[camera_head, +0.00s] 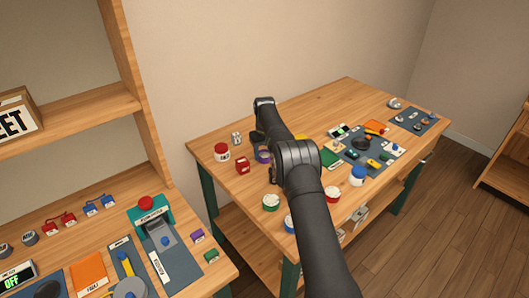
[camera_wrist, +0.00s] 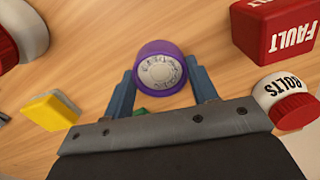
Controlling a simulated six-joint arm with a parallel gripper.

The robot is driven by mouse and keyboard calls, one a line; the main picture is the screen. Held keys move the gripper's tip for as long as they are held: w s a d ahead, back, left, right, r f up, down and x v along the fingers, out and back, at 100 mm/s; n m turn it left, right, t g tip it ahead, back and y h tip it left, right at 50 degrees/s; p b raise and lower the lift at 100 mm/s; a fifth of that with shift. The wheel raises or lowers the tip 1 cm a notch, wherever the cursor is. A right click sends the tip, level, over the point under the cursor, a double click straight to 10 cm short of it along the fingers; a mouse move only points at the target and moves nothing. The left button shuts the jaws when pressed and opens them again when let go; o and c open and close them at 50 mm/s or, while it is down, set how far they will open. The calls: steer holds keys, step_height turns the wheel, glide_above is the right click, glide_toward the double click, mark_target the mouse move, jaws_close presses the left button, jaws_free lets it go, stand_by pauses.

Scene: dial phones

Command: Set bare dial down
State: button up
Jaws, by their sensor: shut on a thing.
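A purple round dial (camera_wrist: 160,72) with a pale grey, patterned face sits between the two blue fingers of my gripper (camera_wrist: 162,86) in the wrist view. The fingers press on its sides, and its face points toward the camera. In the head view a bit of the purple dial (camera_head: 263,156) shows beside my dark arm, over the left part of the far wooden table (camera_head: 330,100). My arm hides most of the gripper there. I cannot tell whether the dial touches the tabletop.
In the wrist view a red FAULT box (camera_wrist: 285,30) and a white BOLTS jar (camera_wrist: 278,92) lie to the right, and a yellow block (camera_wrist: 50,110) to the left. A blue-grey mat (camera_head: 365,160) with small parts lies right of my arm. The table's back middle is clear.

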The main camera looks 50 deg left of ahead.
mark_target(264, 155)
steer(key=o, duration=1)
step_height(264, 155, up, 12)
steer(key=shift+r, duration=0.15)
step_height(264, 155, down, 12)
steer(key=shift+r, duration=1.75)
